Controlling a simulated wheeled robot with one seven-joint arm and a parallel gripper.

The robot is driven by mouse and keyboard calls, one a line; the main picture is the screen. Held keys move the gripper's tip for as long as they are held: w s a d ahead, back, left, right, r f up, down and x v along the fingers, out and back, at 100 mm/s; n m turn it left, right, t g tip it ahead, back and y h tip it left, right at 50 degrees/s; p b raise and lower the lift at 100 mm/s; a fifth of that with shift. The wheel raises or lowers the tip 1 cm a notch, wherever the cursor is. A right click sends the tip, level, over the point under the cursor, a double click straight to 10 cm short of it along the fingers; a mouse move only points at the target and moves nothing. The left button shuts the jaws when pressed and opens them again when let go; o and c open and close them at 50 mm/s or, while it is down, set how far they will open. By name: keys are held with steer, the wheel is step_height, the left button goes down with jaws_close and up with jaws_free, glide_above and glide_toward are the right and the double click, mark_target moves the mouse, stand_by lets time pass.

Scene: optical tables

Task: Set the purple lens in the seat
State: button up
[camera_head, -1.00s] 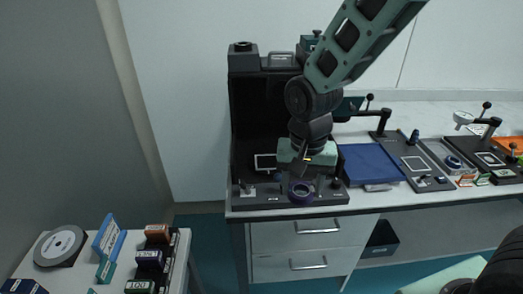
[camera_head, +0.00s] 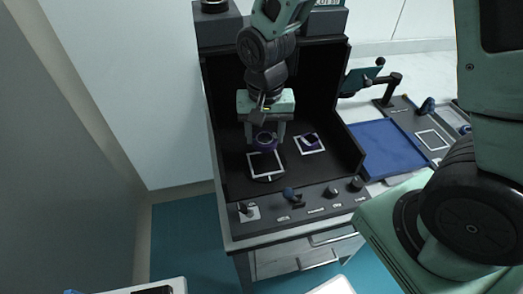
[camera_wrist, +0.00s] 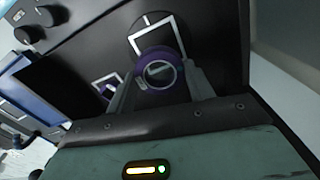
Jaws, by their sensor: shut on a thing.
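My gripper (camera_head: 265,138) is shut on a purple lens (camera_head: 264,142), a ring with a clear middle. It holds the lens inside the black station, at or just behind a white square outline (camera_head: 250,166). In the wrist view the lens (camera_wrist: 142,62) sits between the two fingers, and the outline (camera_wrist: 178,24) shows partly behind it. I cannot tell how high the lens is above the surface. A second white square outline (camera_head: 322,151) lies to the right with a small dark purple thing (camera_head: 309,139) in it. Which outline marks the seat is unclear.
The black station (camera_head: 230,165) has walls at the back and right. A blue mat (camera_head: 388,147) lies to the right. My own arm hides part of the right side.

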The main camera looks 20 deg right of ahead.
mark_target(265, 163)
steer(key=shift+f, duration=3.4)
steer(key=shift+f, duration=0.15)
steer(key=o, duration=1.2)
steer(key=shift+o, duration=0.2)
step_height(265, 163, up, 12)
steer(key=shift+r, duration=0.1)
steer(key=s+a+r+n, duration=0.2)
steer(key=s+a+n, duration=0.1)
steer(key=s+n, duration=0.3)
steer(key=s+a+r+n, duration=0.2)
steer(key=s+n, duration=0.4)
steer(key=s, duration=0.5)
steer(key=shift+a+r+y, duration=0.25)
steer(key=shift+a+y, duration=0.05)
steer(key=shift+a, duration=0.3)
